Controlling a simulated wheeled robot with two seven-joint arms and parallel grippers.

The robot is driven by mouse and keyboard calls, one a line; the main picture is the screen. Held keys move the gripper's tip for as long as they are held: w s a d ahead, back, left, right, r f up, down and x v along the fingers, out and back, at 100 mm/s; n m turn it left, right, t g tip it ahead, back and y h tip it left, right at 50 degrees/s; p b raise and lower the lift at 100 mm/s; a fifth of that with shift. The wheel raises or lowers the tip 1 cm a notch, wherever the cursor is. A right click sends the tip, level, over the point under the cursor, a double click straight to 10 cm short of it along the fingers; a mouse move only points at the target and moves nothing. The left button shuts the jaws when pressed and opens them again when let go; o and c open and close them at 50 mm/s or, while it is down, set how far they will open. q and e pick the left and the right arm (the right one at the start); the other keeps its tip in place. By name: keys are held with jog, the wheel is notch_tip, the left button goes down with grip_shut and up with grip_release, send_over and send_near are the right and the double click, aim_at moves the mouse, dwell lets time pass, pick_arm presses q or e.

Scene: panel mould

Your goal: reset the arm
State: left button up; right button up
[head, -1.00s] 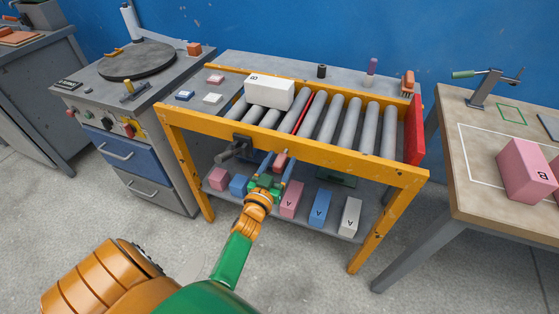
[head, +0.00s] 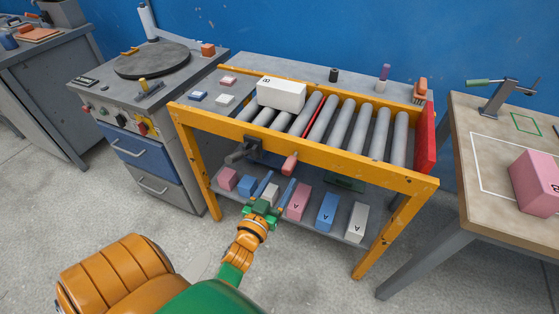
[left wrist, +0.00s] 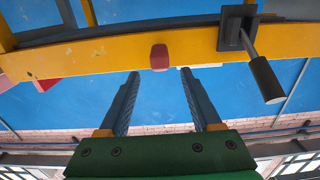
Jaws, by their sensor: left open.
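My left gripper (head: 279,178) is in front of the yellow-framed roller conveyor, below its front rail. Its two blue fingers are apart with nothing between them; they also show spread in the left wrist view (left wrist: 160,75). A red handle (head: 289,163) sticks out of the front rail just beyond the fingertips, apart from them. In the left wrist view the red handle (left wrist: 159,58) shows end-on, ahead of the gap between the fingers. My right gripper is not in view.
A dark lever (head: 240,152) juts from the rail left of the red handle. A white box (head: 281,94) lies on the rollers. Several coloured blocks stand on the lower shelf (head: 340,234). A wooden table (head: 464,185) with a pink block (head: 536,183) is at right. Floor in front is clear.

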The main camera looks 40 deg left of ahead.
pick_arm(q)
jog(key=s+d+f+m+g+h+p, duration=0.1)
jog(key=s+d+f+g, duration=0.25)
jog(key=f, duration=0.35)
jog(key=s+d+f+m+g+h+p, duration=0.1)
jog(key=s+d+f+g+h+p, duration=0.1)
jog(key=s+f, duration=0.35)
jog(key=s+d+f+m+g+h+p, duration=0.1)
jog(key=s+d+f+g, duration=0.15)
jog(key=f, duration=0.55)
jog(key=s+f+m+g+p, duration=0.1)
jog(key=s+f+g, duration=0.3)
jog(key=s, duration=0.6)
jog(key=s+f+m+g+p, duration=0.1)
jog(key=s+f+g, duration=0.2)
jog(key=s, duration=0.7)
jog(key=shift+s+d+f+g, duration=0.2)
jog(key=shift+s+f+g, duration=0.15)
jog(key=shift+g, duration=0.35)
